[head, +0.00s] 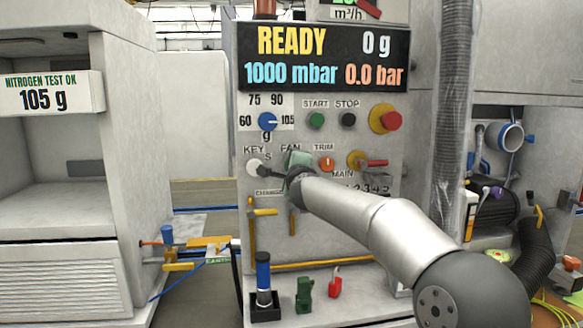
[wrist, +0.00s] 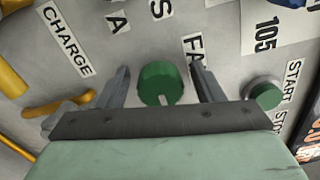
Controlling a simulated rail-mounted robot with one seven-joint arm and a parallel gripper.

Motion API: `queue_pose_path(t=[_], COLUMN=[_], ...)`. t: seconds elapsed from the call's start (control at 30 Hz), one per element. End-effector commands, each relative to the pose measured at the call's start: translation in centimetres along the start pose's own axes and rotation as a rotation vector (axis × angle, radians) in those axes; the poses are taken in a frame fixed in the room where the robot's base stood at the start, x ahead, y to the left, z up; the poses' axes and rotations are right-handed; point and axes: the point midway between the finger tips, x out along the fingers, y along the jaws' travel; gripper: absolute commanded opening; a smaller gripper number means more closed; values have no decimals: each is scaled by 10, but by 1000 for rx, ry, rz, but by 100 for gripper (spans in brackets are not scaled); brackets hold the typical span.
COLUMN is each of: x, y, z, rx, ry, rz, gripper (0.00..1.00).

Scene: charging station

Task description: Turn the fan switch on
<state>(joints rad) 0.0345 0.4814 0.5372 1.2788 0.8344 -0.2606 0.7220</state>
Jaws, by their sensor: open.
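The fan switch is a round green knob (wrist: 160,84) with a white pointer mark, on the grey control panel (wrist: 140,40). It shows in the wrist view beside a label that reads "FA", the rest hidden by a finger. My gripper (wrist: 159,72) is open, with one finger on each side of the knob and a visible gap to each. I cannot tell how deep the fingertips reach or whether they touch the panel. In the head view my gripper (head: 298,164) is at the panel under the FAN label (head: 290,149) and hides the knob.
A white key knob (head: 254,166) is left of my gripper, and an orange trim knob (head: 327,164) is close on its right. Above are a blue dial (head: 267,121), green start button (head: 316,120) and black stop button (head: 348,120). Yellow handles (head: 264,212) stick out below.

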Motion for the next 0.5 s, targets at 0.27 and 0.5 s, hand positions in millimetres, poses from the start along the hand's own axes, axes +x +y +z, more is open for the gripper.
queue_pose_path(t=[0.27, 0.5], x=[-24, -82], y=[1, 2], z=[-1, -2], rx=[-4, -5], ry=[0, 2], rz=[-2, -5], gripper=[61, 61])
